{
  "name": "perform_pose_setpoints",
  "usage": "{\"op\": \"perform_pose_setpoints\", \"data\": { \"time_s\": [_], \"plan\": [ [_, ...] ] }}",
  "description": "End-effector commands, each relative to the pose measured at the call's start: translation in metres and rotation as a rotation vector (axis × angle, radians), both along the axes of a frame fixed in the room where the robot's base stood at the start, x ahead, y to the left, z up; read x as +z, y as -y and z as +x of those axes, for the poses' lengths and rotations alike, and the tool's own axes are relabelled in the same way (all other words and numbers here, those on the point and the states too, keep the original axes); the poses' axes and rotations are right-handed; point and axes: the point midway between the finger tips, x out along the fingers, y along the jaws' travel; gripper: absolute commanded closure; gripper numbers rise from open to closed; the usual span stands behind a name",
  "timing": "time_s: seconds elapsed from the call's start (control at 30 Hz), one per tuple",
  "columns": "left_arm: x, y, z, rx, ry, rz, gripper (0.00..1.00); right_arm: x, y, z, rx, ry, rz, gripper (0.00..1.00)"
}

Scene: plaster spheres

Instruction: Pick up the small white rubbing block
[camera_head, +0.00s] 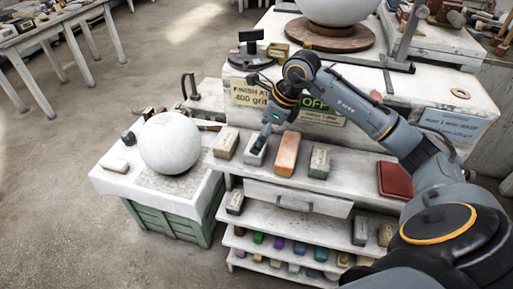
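A small white block (251,156) lies on the grey bench top (352,172), in a row with other blocks. My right gripper (260,143) points down at this block from above, and its fingertips are over or touching the block's upper part. The gripper is small and dark here, so I cannot tell whether its fingers are open or closed on the block. The gripper hides part of the block's top. Another whitish block (115,164) lies on the low white table at the left. My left gripper is not in view.
Beside the white block are a beige block (226,143), an orange-pink block (287,154) and a grey block (320,162). A red box (394,180) lies farther right. A white sphere (169,143) rests at the left. Signs stand behind the row.

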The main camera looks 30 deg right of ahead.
Motion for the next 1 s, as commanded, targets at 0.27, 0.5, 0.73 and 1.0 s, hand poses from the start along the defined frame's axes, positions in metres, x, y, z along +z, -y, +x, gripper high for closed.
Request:
{"op": "perform_pose_setpoints", "data": {
  "time_s": [0.27, 0.5, 0.73, 1.0],
  "plan": [
    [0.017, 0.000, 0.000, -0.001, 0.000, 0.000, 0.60, -0.038, -0.004, 0.009, 0.001, -0.005, 0.003, 0.00],
    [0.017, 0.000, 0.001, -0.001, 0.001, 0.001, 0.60, -0.047, -0.006, 0.012, 0.000, 0.000, 0.000, 0.00],
    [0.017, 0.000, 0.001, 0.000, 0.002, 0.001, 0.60, -0.046, -0.006, 0.012, 0.000, -0.001, 0.000, 0.27],
    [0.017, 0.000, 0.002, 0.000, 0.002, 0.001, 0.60, -0.045, -0.006, 0.012, 0.000, 0.002, 0.001, 0.64]
  ]
}}
